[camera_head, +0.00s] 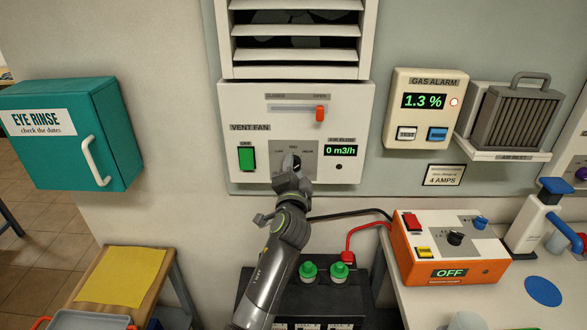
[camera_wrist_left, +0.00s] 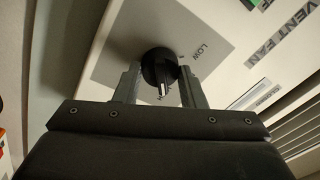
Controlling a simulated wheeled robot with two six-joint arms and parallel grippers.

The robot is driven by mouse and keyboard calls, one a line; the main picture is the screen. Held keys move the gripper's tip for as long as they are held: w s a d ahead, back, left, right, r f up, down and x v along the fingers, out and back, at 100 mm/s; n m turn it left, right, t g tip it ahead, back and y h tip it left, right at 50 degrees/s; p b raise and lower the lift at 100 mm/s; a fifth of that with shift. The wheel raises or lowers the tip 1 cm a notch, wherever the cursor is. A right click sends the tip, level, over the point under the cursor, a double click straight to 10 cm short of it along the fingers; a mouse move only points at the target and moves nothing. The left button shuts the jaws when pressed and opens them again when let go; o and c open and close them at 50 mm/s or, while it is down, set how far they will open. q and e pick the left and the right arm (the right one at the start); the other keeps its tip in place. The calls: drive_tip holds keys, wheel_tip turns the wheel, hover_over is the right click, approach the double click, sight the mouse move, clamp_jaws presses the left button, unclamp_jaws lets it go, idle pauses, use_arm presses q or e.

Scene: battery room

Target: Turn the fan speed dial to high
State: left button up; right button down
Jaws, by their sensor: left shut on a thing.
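The fan speed dial (camera_head: 290,162) is a dark knob on a grey plate low on the white vent fan panel (camera_head: 350,110). LOW, MID and HIGH labels surround it. My left gripper (camera_head: 291,176) reaches up to it from below and partly hides it. In the left wrist view the black dial (camera_wrist_left: 158,66) sits between the two fingers of my left gripper (camera_wrist_left: 160,86), which are shut on it. A pale pointer line shows on the dial; I cannot tell exactly which label it meets. The airflow display (camera_head: 340,150) reads 0 m3/h. My right gripper is out of view.
A red slider handle (camera_head: 320,114) stands at the OPEN end above the dial. A green switch (camera_head: 247,158) is left of it. Below are a dark box with green knobs (camera_head: 308,270), cables and an orange unit (camera_head: 450,245) reading OFF. A teal cabinet (camera_head: 75,135) hangs left.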

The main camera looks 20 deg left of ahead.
use_arm(q)
drive_tip(key=shift+r, duration=0.15)
drive_tip(key=o, duration=1)
drive_tip(key=shift+f, duration=0.2)
